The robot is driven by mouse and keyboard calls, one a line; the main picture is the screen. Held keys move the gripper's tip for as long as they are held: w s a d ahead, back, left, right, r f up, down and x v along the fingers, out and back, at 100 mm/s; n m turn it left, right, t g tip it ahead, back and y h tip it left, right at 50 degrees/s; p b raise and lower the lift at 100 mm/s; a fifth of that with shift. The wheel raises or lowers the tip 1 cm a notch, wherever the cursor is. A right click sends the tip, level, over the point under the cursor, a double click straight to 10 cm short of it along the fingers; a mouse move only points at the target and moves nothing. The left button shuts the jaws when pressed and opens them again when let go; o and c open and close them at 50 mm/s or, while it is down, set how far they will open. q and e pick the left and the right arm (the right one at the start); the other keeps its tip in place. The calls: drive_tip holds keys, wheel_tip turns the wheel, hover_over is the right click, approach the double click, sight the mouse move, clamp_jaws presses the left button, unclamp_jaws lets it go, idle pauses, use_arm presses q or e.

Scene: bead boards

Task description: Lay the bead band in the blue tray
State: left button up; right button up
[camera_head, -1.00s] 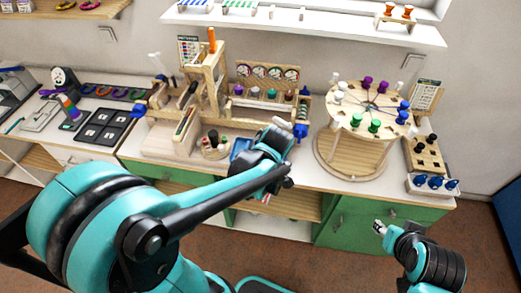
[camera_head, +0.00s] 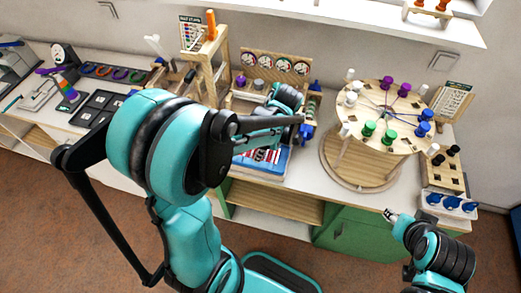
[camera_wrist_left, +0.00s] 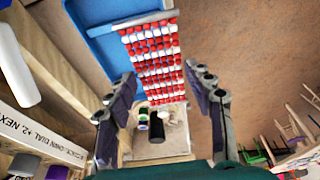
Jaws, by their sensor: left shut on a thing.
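The blue tray (camera_wrist_left: 97,42) lies beside and partly behind the band. In the head view the band shows over the tray (camera_head: 282,170), partly hidden by my left arm; contact with the tray floor cannot be told. My right gripper (camera_head: 391,214) is low at the right, away from both, its jaws too small to read.
A round wooden stand (camera_head: 385,105) with coloured pegs is right of the tray. A wooden rack with dials (camera_head: 275,65) stands behind it. A black tray (camera_head: 97,110) lies at the left. A peg block (camera_head: 450,170) stands at the far right.

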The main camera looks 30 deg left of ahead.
use_arm(q)
drive_tip(key=w+a+f, duration=0.1)
drive_tip(key=w+f, duration=0.1)
drive_tip(key=w+a+f+b, duration=0.1)
drive_tip(key=w, duration=0.1)
drive_tip(key=shift+a, duration=0.3)
drive_tip(key=shift+f+b, duration=0.85)
drive_tip(key=shift+f, duration=1.1)
drive_tip(key=shift+r, duration=0.1)
drive_tip(key=shift+s, duration=0.1)
drive_tip(key=shift+f, duration=0.2)
drive_tip(key=o, duration=1.1)
drive_tip(key=shift+c, duration=0.2)
drive_tip(key=shift+r, duration=0.1)
